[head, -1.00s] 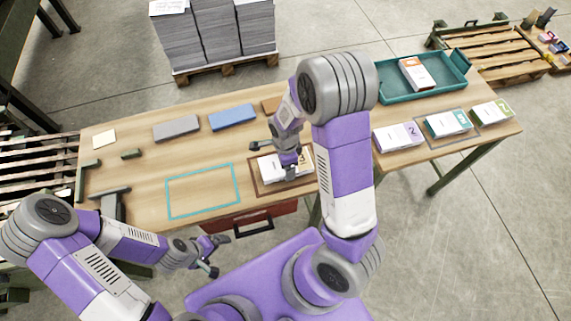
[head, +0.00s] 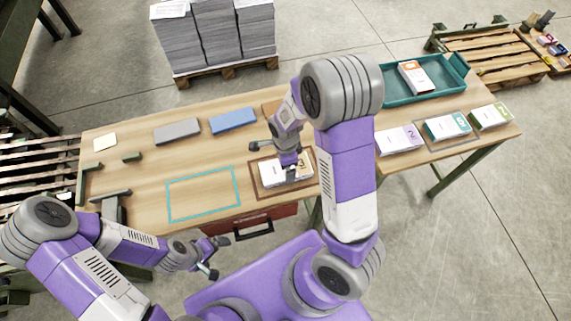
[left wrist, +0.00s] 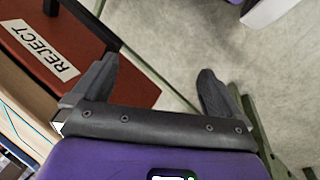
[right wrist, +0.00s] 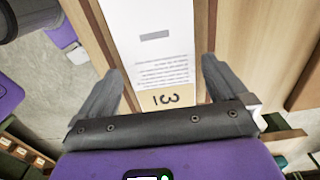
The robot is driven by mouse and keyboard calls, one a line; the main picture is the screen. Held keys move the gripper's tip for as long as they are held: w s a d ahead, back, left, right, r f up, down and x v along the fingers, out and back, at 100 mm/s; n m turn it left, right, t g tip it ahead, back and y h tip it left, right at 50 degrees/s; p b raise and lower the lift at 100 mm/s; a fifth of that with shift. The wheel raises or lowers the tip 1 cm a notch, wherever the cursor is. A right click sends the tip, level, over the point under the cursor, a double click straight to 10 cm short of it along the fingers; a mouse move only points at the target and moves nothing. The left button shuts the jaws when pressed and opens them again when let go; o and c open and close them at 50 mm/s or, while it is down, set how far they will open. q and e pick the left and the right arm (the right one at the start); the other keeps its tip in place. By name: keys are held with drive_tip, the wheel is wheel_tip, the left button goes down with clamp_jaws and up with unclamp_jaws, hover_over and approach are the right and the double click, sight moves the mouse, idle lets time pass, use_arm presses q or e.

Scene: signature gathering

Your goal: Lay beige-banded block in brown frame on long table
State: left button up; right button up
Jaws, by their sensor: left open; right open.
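The white block with a beige band (head: 273,176) lies flat inside the brown frame (head: 254,181) at the table's front edge. In the right wrist view the block (right wrist: 165,55) shows printed text and a beige end band marked 3. My right gripper (head: 293,168) is open just above the block, with one finger to each side of it in the right wrist view (right wrist: 160,72). The arm hides part of the block and frame in the head view. My left gripper (head: 217,256) is open and empty in front of the table.
A cyan outline (head: 203,193) on the long table (head: 140,185) is empty. Grey (head: 176,131) and blue (head: 232,119) blocks lie behind. To the right are a purple-banded block (head: 399,140), other banded blocks and a teal tray (head: 440,91). A red REJECT bin (left wrist: 110,75) sits below the table's front edge.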

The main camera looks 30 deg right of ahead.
wheel_tip(320, 180, up, 10)
drive_tip(key=p, duration=0.3)
drive_tip(key=shift+f, duration=0.25)
